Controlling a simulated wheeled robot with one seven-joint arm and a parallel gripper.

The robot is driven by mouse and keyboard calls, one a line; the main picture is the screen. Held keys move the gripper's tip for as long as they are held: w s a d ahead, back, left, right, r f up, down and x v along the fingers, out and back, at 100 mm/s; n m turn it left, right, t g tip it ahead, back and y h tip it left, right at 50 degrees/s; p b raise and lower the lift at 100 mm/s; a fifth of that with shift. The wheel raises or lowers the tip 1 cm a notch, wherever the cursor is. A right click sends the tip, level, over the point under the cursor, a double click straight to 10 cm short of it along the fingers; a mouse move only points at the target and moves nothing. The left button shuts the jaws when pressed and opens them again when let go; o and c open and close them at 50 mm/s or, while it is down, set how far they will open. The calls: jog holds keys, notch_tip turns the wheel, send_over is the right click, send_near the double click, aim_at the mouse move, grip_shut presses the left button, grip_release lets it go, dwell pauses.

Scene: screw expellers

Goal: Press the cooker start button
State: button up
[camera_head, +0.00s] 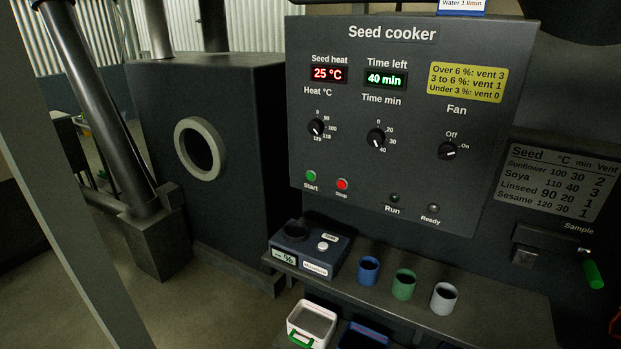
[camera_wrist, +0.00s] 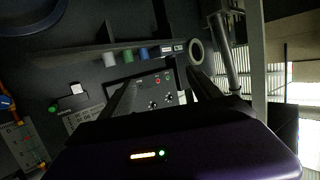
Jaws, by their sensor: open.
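The seed cooker panel (camera_head: 400,120) is dark grey in the head view. The green start button (camera_head: 311,176) is at its lower left, beside the red stop button (camera_head: 342,184). The displays read 25 °C (camera_head: 327,73) and 40 min (camera_head: 385,79). The heat knob (camera_head: 316,127) points near 120 and the time knob (camera_head: 376,137) near 40. The run lamp (camera_head: 395,198) looks dark. My gripper (camera_wrist: 165,90) shows only in the wrist view, with its fingers apart and nothing between them. The panel appears upside down beyond the fingers, clear of them.
A shelf (camera_head: 500,318) below the panel carries a blue meter (camera_head: 318,258), a blue cup (camera_head: 368,271), a green cup (camera_head: 404,284) and a grey cup (camera_head: 444,298). A seed chart (camera_head: 553,180) is at the right. A grey post (camera_head: 75,200) stands at the left.

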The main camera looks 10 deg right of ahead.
grip_shut()
dwell(0.4)
dwell(1.4)
